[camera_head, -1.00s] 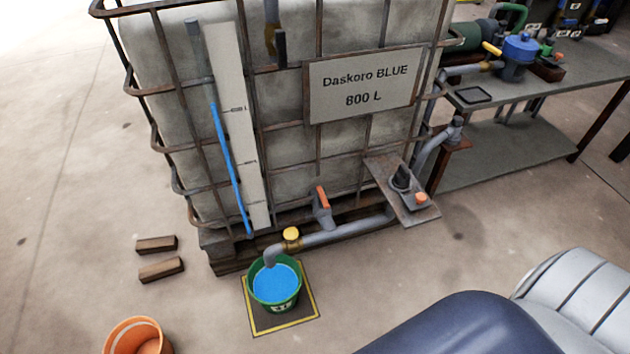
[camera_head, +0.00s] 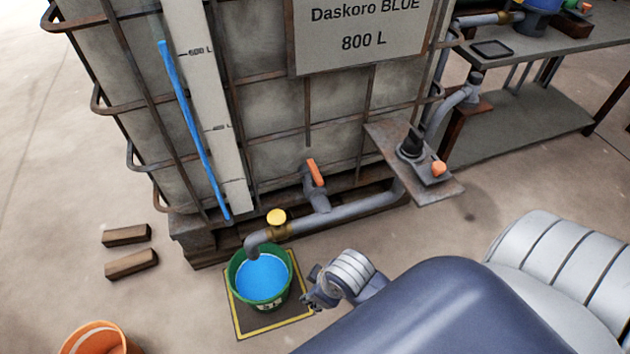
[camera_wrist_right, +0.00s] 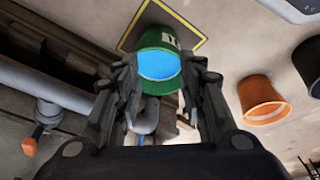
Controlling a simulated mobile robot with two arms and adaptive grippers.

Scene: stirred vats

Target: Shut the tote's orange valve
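The caged white tote (camera_head: 270,130) fills the upper middle of the head view. Its orange valve handle (camera_head: 315,172) stands up at a tilt on a grey outlet fitting low on the tote's front. In the right wrist view the orange handle (camera_wrist_right: 29,146) is at the lower left, outside the fingers. My right gripper (camera_head: 312,298) is below and apart from the valve, beside the green bucket; its fingers are small in the head view. In the wrist view my right gripper (camera_wrist_right: 165,78) is open, with nothing between its fingertips. My left gripper is not in view.
A grey pipe (camera_head: 355,209) with a yellow cap (camera_head: 276,217) runs to the green bucket (camera_head: 240,283) of blue liquid on a yellow-edged mat (camera_head: 270,328). A plate with an orange knob (camera_head: 438,168) juts out at right. Wooden blocks (camera_head: 130,263) and an orange bucket (camera_head: 95,338) lie left.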

